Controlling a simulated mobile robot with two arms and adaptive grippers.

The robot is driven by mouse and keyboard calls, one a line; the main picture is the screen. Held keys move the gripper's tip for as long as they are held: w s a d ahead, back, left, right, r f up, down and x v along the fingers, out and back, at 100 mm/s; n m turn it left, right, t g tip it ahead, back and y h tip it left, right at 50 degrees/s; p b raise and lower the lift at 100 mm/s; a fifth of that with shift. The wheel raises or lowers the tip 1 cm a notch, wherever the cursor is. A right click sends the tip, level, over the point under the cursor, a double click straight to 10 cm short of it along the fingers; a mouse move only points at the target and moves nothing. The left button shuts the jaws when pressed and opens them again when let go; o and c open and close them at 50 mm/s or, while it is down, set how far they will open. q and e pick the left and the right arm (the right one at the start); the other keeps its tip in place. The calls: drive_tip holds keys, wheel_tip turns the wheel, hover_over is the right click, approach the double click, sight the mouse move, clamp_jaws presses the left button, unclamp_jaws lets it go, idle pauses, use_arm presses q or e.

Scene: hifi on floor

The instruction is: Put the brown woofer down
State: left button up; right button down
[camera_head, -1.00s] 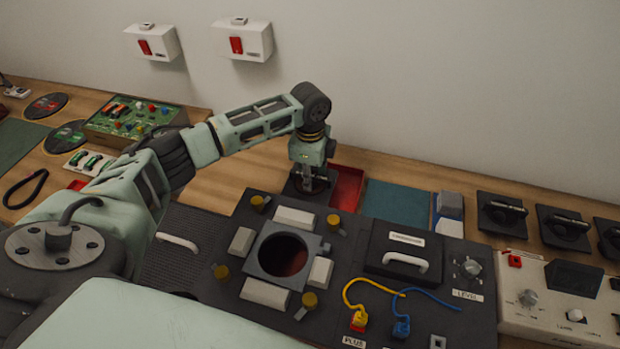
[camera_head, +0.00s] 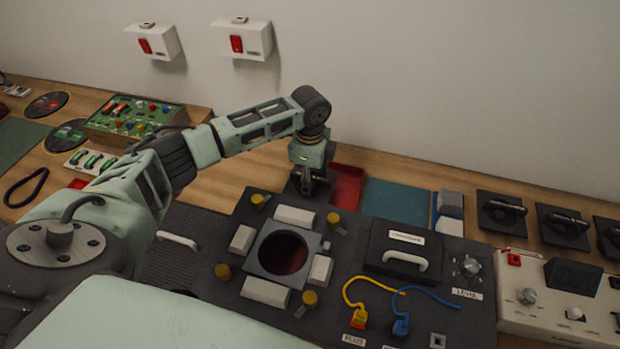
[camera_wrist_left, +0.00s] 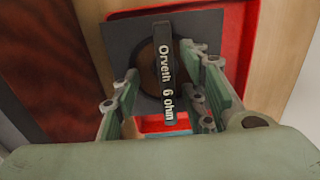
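The brown woofer (camera_wrist_left: 147,74) shows in the left wrist view as a brown cone in a dark square plate. A dark bar handle (camera_wrist_left: 166,75) marked "Orveth 6 ohm" crosses it. My left gripper (camera_wrist_left: 168,104) has one finger on each side of the handle, with gaps visible, so it looks open around it. The plate overlaps the red tray (camera_wrist_left: 232,45) in this view; whether it rests on anything is unclear. In the head view my left gripper (camera_head: 313,184) is at the left end of the red tray (camera_head: 346,187) and largely hides the woofer. My right gripper is not in view.
A dark speaker cabinet (camera_head: 215,215) with a round opening (camera_head: 283,252) lies in front of the gripper. A teal mat (camera_head: 396,203) is right of the tray. Several dark plates with handles (camera_head: 502,213) stand farther right. The wall is behind.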

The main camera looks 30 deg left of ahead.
use_arm(q)
wheel_tip(320, 180, up, 12)
drive_tip(key=b, duration=0.1)
idle(0.4)
drive_tip(key=shift+r, duration=0.1)
